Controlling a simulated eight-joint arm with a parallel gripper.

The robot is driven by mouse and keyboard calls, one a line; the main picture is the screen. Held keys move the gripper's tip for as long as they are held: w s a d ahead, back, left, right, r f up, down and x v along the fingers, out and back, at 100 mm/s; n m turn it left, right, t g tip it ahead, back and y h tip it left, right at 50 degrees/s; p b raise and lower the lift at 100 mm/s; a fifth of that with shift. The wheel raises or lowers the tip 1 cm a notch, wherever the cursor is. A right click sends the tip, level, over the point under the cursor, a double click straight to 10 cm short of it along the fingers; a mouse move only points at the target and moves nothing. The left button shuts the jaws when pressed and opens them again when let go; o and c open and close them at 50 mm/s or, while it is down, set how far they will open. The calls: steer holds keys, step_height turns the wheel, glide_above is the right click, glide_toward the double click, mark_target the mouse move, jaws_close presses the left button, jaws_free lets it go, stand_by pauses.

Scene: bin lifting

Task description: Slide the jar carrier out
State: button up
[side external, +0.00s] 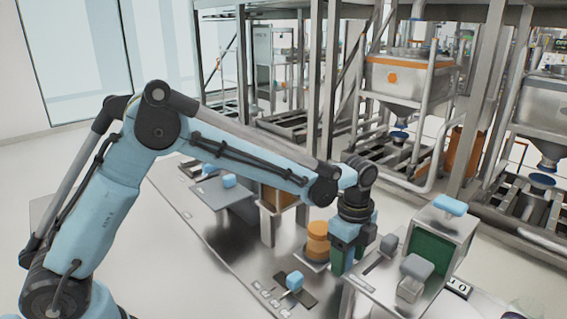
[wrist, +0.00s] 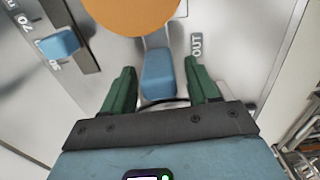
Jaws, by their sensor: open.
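The jar carrier shows in the side view as a flat grey plate (side external: 312,265) under an orange jar (side external: 317,240). In the wrist view the orange jar (wrist: 130,12) is at the top, and a blue handle (wrist: 158,75) joined by a light strip extends from it toward me. My gripper (wrist: 160,68) is open, with one green finger on each side of the blue handle; I cannot tell whether either touches it. In the side view my gripper (side external: 342,262) points down just right of the jar, and the handle is hidden there.
A slider with a blue knob (wrist: 59,44) sits at the upper left of the wrist view. An OUT label (wrist: 197,46) is right of the handle. A box with a green panel (side external: 432,250) and a grey-knobbed unit (side external: 412,280) stand close right of my gripper in the side view.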

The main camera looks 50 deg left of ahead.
step_height(320, 180, up, 12)
stand_by(0.6)
steer(key=shift+r, duration=0.1)
steer(key=s+a+f+n+t, duration=0.1)
steer(key=s+a+n+t, duration=0.2)
steer(key=s+a+n, duration=0.3)
steer(key=s+a+f+n+t, duration=0.1)
steer(key=s+a+n+t, duration=0.3)
steer(key=s+n, duration=0.6)
steer(key=shift+s+a+f+n, duration=0.15)
steer(key=shift+s+a+n, duration=0.15)
steer(key=shift+a+n, duration=0.8)
